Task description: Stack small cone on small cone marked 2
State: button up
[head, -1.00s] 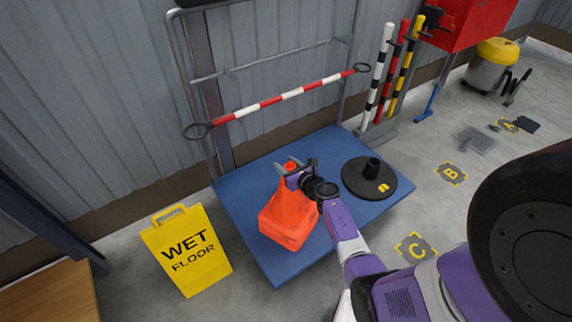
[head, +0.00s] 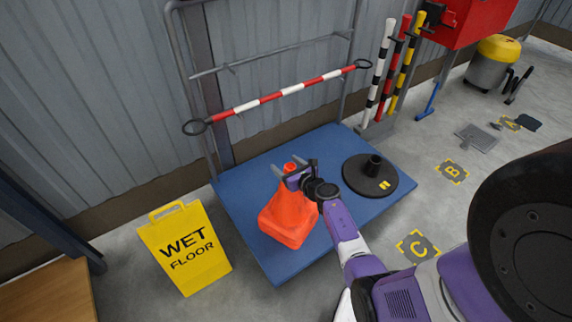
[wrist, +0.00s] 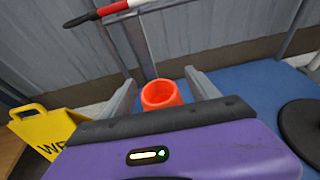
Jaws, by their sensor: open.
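An orange cone shape (head: 287,215) stands upright on the blue platform, with a square base. I cannot tell whether it is one cone or two nested, and no number shows on it. My gripper (head: 294,169) is at its top with the jaws open. In the wrist view the round, open orange top (wrist: 161,94) shows between the two grey fingers, with a gap on each side. My wrist and arm hide part of the cone's right side.
A black round base (head: 357,185) with a short socket and a yellow mark is right of the cone on the blue platform (head: 262,262). A red-white bar (head: 270,97) crosses the rack behind. A yellow wet-floor sign (head: 187,250) stands left.

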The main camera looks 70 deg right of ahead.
jog(key=p+v, duration=0.2)
jog(key=v, duration=0.5)
jog(key=shift+s+a+r, duration=0.2)
jog(key=shift+r, duration=0.05)
notch_tip(320, 180, up, 7)
jog(key=m+t+h, duration=0.1)
jog(key=m+h, duration=0.1)
jog(key=m, duration=0.6)
jog(key=s+a+r+m+t+p, duration=0.2)
jog(key=a+r+m+p, duration=0.1)
jog(key=a+r+m, duration=0.9)
jog(key=s+a+r+m+y+p, duration=0.2)
jog(key=s+a+r+m+y, duration=0.1)
jog(key=a, duration=0.6)
jog(key=s+a+r+m+y+p, duration=0.2)
jog(key=s+a+r+m+y, duration=0.1)
jog(key=s+a+r, duration=0.3)
jog(key=s+a+r+m+y+p, duration=0.2)
jog(key=s+a, duration=0.5)
jog(key=a, duration=0.6)
notch_tip(320, 180, up, 3)
jog(key=shift+s+f+m+y, duration=0.25)
jog(key=shift+s+m+y, duration=0.25)
jog(key=shift+y, duration=0.6)
jog(key=shift+w, duration=0.1)
